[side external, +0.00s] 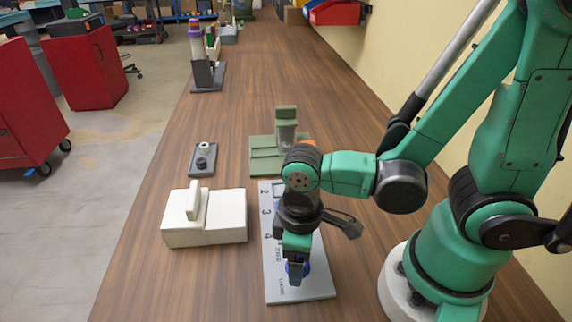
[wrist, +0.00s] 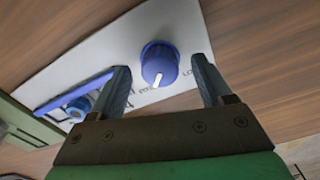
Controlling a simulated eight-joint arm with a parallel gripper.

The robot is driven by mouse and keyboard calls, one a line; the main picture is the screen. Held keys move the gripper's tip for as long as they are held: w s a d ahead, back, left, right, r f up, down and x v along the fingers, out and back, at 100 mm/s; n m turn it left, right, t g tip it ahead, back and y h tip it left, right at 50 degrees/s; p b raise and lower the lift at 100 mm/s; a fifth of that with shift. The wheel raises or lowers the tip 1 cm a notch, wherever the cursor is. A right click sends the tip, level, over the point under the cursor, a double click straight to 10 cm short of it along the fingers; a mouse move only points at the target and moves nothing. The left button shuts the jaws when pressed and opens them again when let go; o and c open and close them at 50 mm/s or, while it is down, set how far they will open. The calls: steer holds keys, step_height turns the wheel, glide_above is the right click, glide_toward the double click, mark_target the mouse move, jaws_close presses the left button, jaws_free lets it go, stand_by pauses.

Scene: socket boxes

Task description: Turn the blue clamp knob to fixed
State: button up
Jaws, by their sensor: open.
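The blue clamp knob (wrist: 159,64) stands on a light grey plate (wrist: 180,25) and has a white pointer line on its face. In the wrist view the knob sits between and just beyond the two fingertips of my gripper (wrist: 162,80), with space on both sides. My gripper is open and holds nothing. In the side view my gripper (side external: 296,275) points down over the near end of the plate (side external: 318,283) and hides most of the knob (side external: 305,269). The lettering beside the knob is too small to read surely.
A blue bar and round blue part (wrist: 78,105) lie farther along the plate, partly behind a finger. A white box (side external: 228,217) stands left of the plate. A green fixture (side external: 262,157) and a small dark block (side external: 202,163) stand behind. The wooden table is clear at front left.

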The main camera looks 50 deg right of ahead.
steer(key=shift+r, duration=2.8)
steer(key=w+d+r+m+t, duration=0.5)
steer(key=w+d+t, duration=0.2)
steer(key=d, duration=0.1)
steer(key=shift+w+r+m, duration=0.3)
steer(key=shift+r+m, duration=0.1)
steer(key=shift+d, duration=0.1)
